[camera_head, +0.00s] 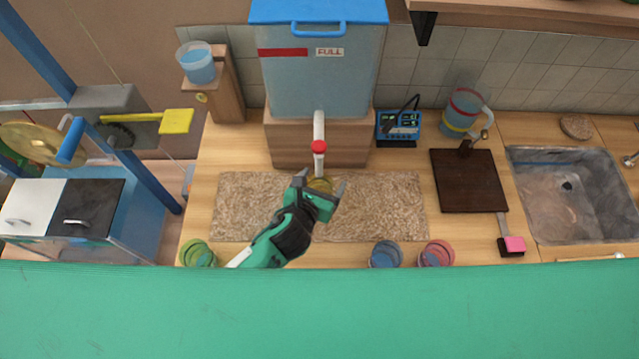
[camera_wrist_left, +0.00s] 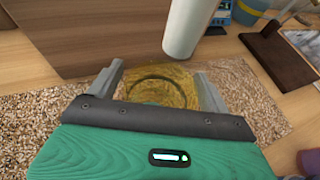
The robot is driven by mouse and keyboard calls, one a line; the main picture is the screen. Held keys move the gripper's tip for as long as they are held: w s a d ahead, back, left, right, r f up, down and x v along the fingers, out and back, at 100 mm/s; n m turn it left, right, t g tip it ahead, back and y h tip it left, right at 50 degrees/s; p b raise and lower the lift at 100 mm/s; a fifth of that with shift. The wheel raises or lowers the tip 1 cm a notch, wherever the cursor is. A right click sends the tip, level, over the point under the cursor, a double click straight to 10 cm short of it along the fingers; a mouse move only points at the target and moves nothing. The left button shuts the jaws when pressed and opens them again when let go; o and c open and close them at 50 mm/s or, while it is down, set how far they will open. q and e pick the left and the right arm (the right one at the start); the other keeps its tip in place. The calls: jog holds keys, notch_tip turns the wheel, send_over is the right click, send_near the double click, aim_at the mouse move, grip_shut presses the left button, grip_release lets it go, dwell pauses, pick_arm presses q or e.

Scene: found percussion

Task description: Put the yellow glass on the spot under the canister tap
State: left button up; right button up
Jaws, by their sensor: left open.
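The yellow glass (camera_wrist_left: 165,88) stands on the speckled mat between the open fingers of my left gripper (camera_wrist_left: 160,90). In the head view the left gripper (camera_head: 320,188) hides most of the yellow glass (camera_head: 320,184), and only a bit of its rim shows. The glass is below or close to the canister tap (camera_head: 319,150), a white pipe with a red knob. The tap's white pipe (camera_wrist_left: 190,28) also hangs just beyond the glass in the wrist view. The blue canister (camera_head: 318,75) stands on a wooden block. My right gripper is not in view.
A green glass (camera_head: 198,254), a blue glass (camera_head: 385,254) and a red glass (camera_head: 436,254) stand along the front edge. The mat (camera_head: 385,205) has free room on both sides. A dark board (camera_head: 468,182) and sink lie right.

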pick_arm(q)
jog(key=b+v, duration=0.2)
jog(key=v, duration=1)
jog(key=shift+r, duration=0.1)
jog(key=shift+s, duration=0.1)
